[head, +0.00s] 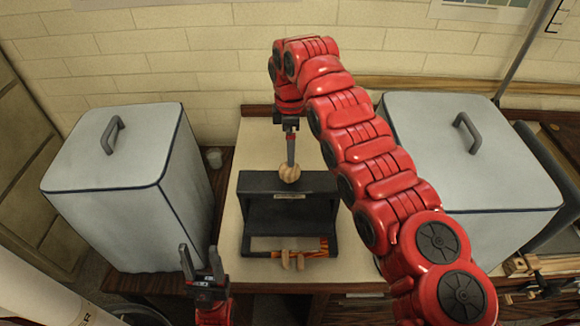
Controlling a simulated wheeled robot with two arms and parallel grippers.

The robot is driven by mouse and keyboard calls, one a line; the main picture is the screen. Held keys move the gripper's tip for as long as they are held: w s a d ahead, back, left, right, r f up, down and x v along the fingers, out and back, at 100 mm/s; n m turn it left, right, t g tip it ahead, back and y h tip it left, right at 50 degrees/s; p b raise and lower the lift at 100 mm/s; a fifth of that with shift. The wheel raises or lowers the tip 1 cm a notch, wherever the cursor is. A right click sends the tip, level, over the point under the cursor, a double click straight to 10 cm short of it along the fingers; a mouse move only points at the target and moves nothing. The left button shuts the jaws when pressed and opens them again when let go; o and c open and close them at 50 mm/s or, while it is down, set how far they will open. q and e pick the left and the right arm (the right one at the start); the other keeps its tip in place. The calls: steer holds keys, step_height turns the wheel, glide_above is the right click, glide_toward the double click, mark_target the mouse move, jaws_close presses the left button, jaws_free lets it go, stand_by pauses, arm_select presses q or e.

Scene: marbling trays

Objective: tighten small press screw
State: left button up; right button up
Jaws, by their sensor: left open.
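A small black press (290,188) stands on the pale tabletop in the middle of the head view. A round wooden knob (289,173) sits on its top, apparently the screw's handle. My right gripper (291,162) comes down from above, its fingers at the top of the knob. I see it edge-on, so I cannot tell whether it grips the knob. My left gripper (201,254) is open and empty at the lower left, fingers up, apart from the press. Part of the screw is hidden.
A large pale lidded bin (110,200) stands left and another bin (475,160) right. Orange marbled material (262,253) and a wooden piece (285,259) show at the press's lower front. Bare tabletop (255,150) lies behind the press.

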mark_target(290, 174)
step_height(290, 174, down, 8)
steer(key=p, duration=0.3)
steer(key=shift+f, duration=0.4)
